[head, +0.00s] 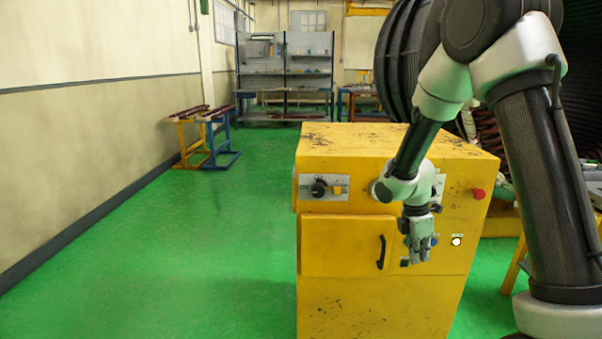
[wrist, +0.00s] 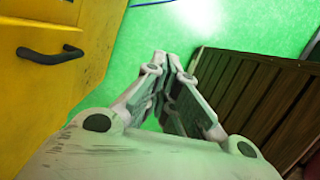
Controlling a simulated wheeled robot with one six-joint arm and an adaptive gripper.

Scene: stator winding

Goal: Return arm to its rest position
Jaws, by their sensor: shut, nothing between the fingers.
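My gripper (head: 420,250) hangs pointing down in front of the yellow cabinet (head: 360,290), to the right of its black door handle (head: 381,252). In the wrist view my gripper (wrist: 172,62) has its fingers drawn together with nothing between them. The black handle also shows in the wrist view (wrist: 50,54), on the yellow door at the left, apart from the fingers. My arm comes in from the upper right and is bent at the elbow. It hides part of the cabinet's front.
The cabinet front has a black knob (head: 319,188) and a red button (head: 479,193). A brown slatted surface (wrist: 270,100) is at the right in the wrist view. Green floor (head: 190,270) is clear at the left. Trestles (head: 205,140) and shelves (head: 285,75) stand behind.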

